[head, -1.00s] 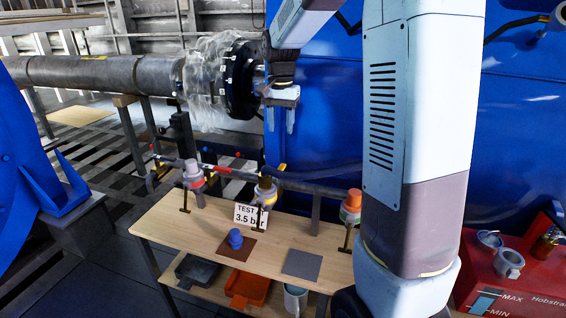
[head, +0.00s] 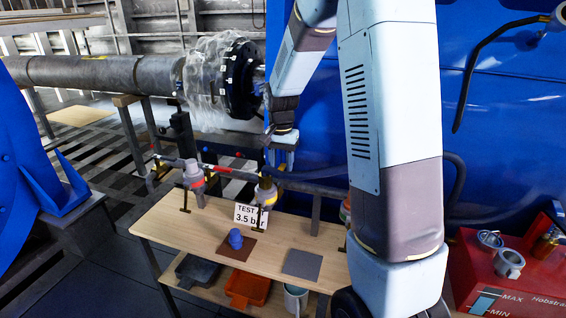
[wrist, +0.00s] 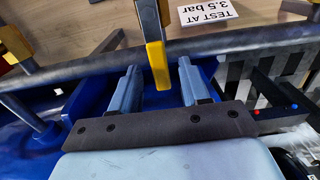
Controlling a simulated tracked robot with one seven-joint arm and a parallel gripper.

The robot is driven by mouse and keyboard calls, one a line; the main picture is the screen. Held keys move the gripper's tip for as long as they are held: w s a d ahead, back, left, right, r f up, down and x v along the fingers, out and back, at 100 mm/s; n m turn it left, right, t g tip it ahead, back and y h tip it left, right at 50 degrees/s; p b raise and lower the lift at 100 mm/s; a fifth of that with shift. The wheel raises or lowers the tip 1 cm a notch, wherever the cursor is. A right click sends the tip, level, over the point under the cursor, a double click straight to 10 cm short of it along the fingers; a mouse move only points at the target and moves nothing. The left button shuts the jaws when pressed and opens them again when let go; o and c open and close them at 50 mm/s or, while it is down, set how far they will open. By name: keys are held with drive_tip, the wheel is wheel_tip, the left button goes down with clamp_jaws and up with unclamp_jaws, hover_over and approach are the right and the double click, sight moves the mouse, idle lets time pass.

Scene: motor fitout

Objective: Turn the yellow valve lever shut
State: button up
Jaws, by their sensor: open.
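The yellow valve lever (wrist: 158,66) shows in the wrist view as a grey bar with a yellow grip at its end. My gripper (wrist: 158,84) is open, with one finger on each side of the yellow grip. Gaps show between the grip and both fingers, and nothing is held. In the head view my gripper (head: 279,158) points down above the pipe, close to the middle valve (head: 265,190). The lever's exact contact with the fingers is too small to tell there.
A pipe with several valves runs along the bench (head: 180,228). A sign (head: 250,215) reading "TEST AT 3.5 bar" stands near the middle valve. A blue knob (head: 235,239) and a grey square (head: 303,263) lie on the bench. My arm hides much of the right valve.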

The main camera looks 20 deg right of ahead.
drive_tip(key=shift+c, duration=0.3)
clamp_jaws()
idle(0.3)
